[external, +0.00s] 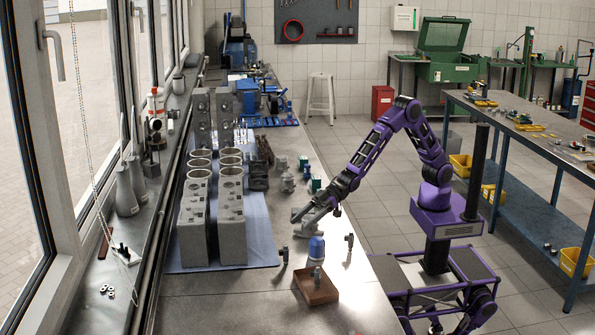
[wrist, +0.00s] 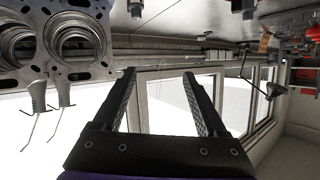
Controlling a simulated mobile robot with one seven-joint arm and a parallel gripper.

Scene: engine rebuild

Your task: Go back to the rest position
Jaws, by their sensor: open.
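My purple arm reaches left from its base over the grey workbench (external: 210,310). My gripper (external: 300,213) is above the middle of the bench, to the right of the engine blocks. In the wrist view my gripper (wrist: 158,78) has its two dark fingers spread apart, with nothing between them but the windows behind. The rest position is not marked in either view.
Grey engine parts with cylinders (external: 231,200) stand on a blue mat (external: 262,235). A blue-topped cylinder (external: 316,248) and a brown tray (external: 325,293) are close below my gripper. Small parts stand nearby. The floor behind my base is clear near the stool (external: 321,92).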

